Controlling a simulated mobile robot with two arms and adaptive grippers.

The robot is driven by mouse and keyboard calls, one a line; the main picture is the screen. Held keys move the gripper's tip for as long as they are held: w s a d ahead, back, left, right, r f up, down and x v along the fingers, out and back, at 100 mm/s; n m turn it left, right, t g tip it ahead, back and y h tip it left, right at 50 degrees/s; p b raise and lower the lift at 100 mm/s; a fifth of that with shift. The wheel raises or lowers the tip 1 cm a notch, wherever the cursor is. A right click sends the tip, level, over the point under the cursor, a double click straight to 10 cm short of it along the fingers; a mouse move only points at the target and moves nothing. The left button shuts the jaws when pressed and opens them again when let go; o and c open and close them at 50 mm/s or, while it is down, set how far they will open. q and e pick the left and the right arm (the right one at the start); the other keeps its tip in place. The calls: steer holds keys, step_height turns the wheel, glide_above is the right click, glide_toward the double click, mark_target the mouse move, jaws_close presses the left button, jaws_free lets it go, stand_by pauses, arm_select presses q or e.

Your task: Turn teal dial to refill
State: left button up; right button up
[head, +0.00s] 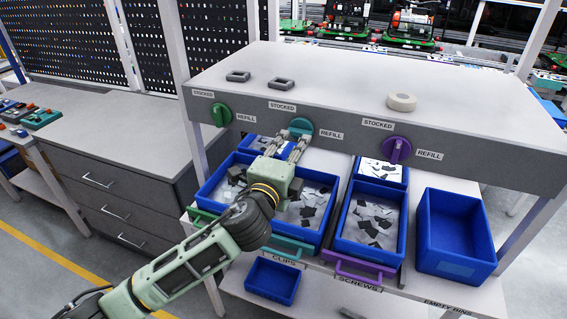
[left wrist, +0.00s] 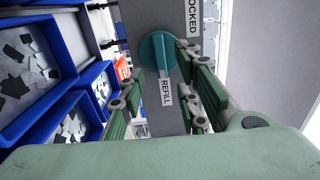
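The teal dial (head: 301,126) is on the front of the grey shelf, between a STOCKED label (head: 282,106) at its upper left and a REFILL label (head: 331,135) at its right. My left gripper (head: 292,139) is just below and in front of it, fingers apart. In the left wrist view the teal dial (left wrist: 157,52) shows between the open fingers of my left gripper (left wrist: 160,65). Its raised ridge runs lengthwise toward the REFILL label (left wrist: 165,92). I cannot tell whether a finger touches it. My right gripper is not in view.
A green dial (head: 221,115) is to the left and a purple dial (head: 397,149) to the right. Blue bins (head: 408,228) of parts stand below my arm. An empty blue bin (head: 455,232) is at the right.

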arm_select(q)
steer(key=v, duration=0.7)
